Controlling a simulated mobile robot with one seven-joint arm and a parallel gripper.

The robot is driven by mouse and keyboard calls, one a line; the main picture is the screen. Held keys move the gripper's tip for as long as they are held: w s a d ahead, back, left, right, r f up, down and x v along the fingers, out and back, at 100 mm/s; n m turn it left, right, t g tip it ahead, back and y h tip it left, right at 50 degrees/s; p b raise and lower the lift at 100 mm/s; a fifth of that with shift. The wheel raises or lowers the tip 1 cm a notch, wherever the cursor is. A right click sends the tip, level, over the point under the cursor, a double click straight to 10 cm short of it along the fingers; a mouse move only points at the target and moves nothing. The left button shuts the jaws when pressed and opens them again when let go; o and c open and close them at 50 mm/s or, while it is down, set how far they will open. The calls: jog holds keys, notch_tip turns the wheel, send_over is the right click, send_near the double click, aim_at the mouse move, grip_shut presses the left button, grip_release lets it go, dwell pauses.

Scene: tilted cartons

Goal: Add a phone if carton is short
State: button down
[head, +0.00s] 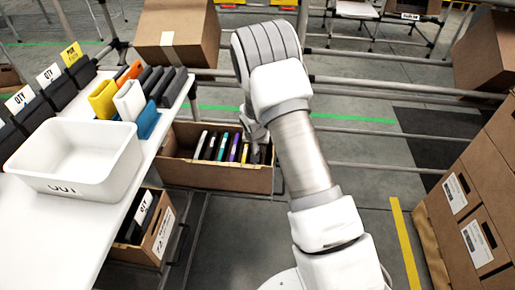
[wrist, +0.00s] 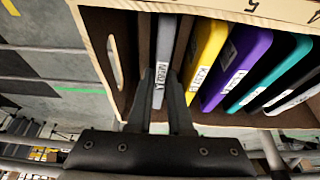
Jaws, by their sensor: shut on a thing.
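An open brown carton (head: 215,177) sits tilted on the rack below the table edge. Several phones stand upright in a row in it, among them a purple phone (head: 234,147). In the wrist view the row shows a grey phone (wrist: 162,62), a yellow phone (wrist: 207,52), a purple phone (wrist: 238,68), a teal phone (wrist: 272,75) and a black one at the right. My gripper (wrist: 161,90) is shut on the grey phone, one finger on each side, at the left end of the row in that view. In the head view my gripper (head: 258,138) is inside the carton's right part, partly hidden by my arm.
A white table (head: 70,215) at the left bears an empty white bin (head: 80,162) and colored phones, including a white one (head: 129,100). Another carton (head: 148,232) stands below. Stacked cartons (head: 465,215) are at the right. A carton (head: 178,30) stands behind.

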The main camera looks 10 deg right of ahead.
jog(key=c, duration=0.8)
grip_release()
jog(key=shift+o, duration=0.2)
jog(key=p+v, duration=0.6)
jog(key=v, duration=1.1)
jog(key=shift+s+r, duration=0.15)
jog(key=shift+r, duration=0.1)
notch_tip(320, 180, up, 7)
jog(key=p, duration=0.4)
